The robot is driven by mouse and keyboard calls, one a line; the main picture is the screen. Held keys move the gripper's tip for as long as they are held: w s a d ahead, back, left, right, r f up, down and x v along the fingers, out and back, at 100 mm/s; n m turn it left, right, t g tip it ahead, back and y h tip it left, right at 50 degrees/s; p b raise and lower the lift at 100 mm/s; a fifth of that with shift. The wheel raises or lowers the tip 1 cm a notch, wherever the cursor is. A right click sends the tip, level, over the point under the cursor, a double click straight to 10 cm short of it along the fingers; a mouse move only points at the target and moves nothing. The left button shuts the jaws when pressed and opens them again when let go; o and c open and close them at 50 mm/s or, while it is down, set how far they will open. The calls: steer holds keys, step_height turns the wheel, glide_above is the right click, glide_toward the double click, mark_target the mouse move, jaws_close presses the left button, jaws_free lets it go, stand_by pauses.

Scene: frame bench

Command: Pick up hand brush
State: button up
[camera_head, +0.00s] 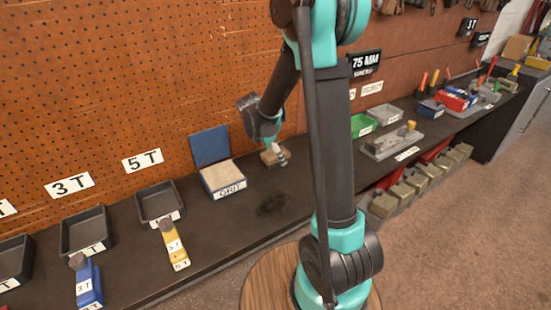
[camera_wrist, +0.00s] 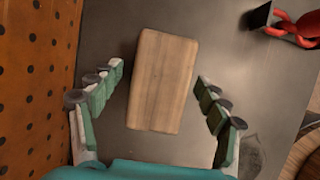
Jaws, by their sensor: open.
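A pale wooden block, which looks like the back of the hand brush (camera_wrist: 162,82), lies on the dark bench top in the wrist view. No bristles show. My gripper (camera_wrist: 160,77) is open, with one finger at the left of the block and one at its right. Narrow gaps show on both sides, and I cannot tell exactly how high the fingers are. In the head view the brush (camera_head: 269,159) sits on the bench right of the GRIT box, partly hidden by my gripper (camera_head: 277,151), which points down at it.
The blue-lidded GRIT box (camera_head: 224,181) stands left of the brush. A green bin (camera_head: 362,125) and grey trays (camera_head: 392,142) stand farther right. The orange pegboard wall (camera_head: 110,100) rises behind. A red-handled tool (camera_wrist: 295,28) lies at upper right in the wrist view.

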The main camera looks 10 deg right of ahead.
steer(key=c, duration=1.4)
steer(key=shift+o, duration=0.2)
step_height(320, 180, up, 10)
steer(key=shift+r, duration=0.25)
